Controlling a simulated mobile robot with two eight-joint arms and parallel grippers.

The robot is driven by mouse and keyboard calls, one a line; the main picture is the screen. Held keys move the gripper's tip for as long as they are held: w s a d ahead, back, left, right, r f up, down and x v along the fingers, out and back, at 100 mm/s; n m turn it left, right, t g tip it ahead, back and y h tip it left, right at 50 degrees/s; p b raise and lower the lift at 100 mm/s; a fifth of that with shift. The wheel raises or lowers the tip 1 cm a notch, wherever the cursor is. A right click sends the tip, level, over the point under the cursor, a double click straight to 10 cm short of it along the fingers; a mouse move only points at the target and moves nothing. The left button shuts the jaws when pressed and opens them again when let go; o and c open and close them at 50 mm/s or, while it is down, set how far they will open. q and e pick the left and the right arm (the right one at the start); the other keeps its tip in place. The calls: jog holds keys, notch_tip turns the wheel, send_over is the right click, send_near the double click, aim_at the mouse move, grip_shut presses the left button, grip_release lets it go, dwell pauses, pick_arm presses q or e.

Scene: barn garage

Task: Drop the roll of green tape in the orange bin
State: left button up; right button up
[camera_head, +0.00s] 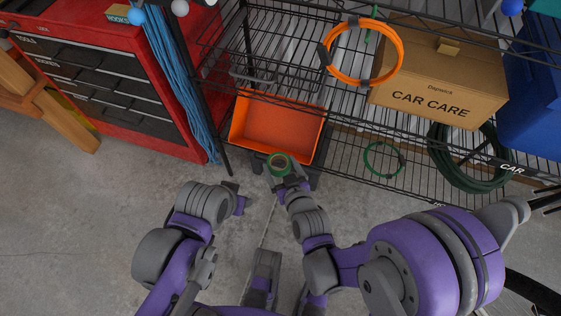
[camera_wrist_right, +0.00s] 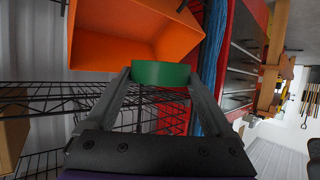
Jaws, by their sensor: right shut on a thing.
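The roll of green tape (camera_head: 279,159) is held in the fingertips of my right gripper (camera_head: 283,173). The wrist view also shows the tape (camera_wrist_right: 160,73) between the two fingers. The orange bin (camera_head: 300,128) sits on the lower part of the wire rack, with its open side showing and nothing visible inside. In the head view the tape overlaps the bin's near edge. In the wrist view the bin (camera_wrist_right: 140,32) lies just beyond the tape, which appears outside its opening. My left gripper (camera_head: 238,198) is low over the floor, left of the tape; its jaws are unclear.
A red tool chest (camera_head: 120,80) stands left of the rack, with blue cable (camera_head: 178,85) hanging beside it. The wire rack (camera_head: 345,165) has thin bars around the bin. A CAR CARE box (camera_head: 435,85) and an orange coil (camera_head: 395,45) are to the right. The floor in front is clear.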

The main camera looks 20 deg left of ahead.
jog(key=shift+w+d+f, duration=0.2)
jog(key=shift+w, duration=0.4)
jog(key=w+f+b, duration=0.3)
jog(key=w+b, duration=0.2)
jog(key=w, duration=0.7)
jog(key=shift+w+d, duration=0.15)
jog(key=shift+w, duration=0.05)
jog(key=o, duration=1.1)
